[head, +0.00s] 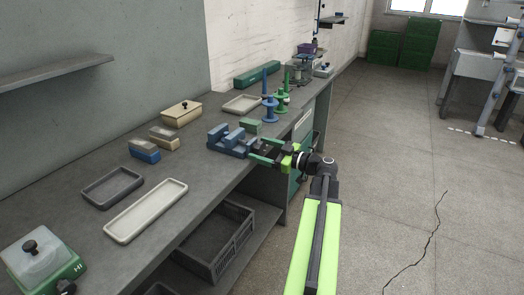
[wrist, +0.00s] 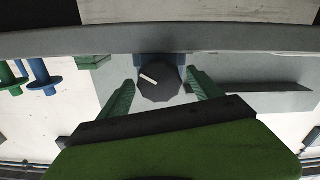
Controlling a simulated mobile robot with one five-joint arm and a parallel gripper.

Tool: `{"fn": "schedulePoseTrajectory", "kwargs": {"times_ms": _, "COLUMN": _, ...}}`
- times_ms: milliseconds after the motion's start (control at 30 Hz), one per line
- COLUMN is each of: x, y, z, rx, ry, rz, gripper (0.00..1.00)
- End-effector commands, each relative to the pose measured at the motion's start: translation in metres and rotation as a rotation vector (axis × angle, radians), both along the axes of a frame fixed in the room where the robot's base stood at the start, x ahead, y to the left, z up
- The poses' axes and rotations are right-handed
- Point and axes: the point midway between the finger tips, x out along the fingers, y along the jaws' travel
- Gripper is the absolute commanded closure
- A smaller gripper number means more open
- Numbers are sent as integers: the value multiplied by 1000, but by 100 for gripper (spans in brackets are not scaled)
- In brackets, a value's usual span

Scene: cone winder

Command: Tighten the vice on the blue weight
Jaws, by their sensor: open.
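The blue vice (head: 226,142) stands at the front edge of the workbench in the head view. A dark round knob (wrist: 159,83) with a white mark faces me in the wrist view, with a blue part of the vice behind it. My gripper (head: 258,149) is open at the front of the vice. In the wrist view its green fingers (wrist: 160,90) stand on either side of the knob, with gaps showing between them and it. I cannot make out a separate blue weight in the vice jaws, where blue parts blend together.
A blue block with a tan top (head: 145,151) and a wooden box (head: 181,113) lie left of the vice. A small green block (head: 249,125) and blue (head: 269,106) and green spindles stand behind it. A black crate (head: 215,243) sits below the bench. The floor at right is clear.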

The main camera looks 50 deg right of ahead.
Motion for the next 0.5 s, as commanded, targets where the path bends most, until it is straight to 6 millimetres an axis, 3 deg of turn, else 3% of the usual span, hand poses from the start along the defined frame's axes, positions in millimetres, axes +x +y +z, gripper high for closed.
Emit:
{"fn": "schedulePoseTrajectory", "kwargs": {"times_ms": 133, "x": 0, "y": 0, "z": 0, "rx": 0, "ry": 0, "rz": 0, "gripper": 27}}
{"fn": "schedulePoseTrajectory", "kwargs": {"times_ms": 500, "x": -1, "y": 0, "z": 0, "rx": 0, "ry": 0, "rz": 0, "gripper": 75}}
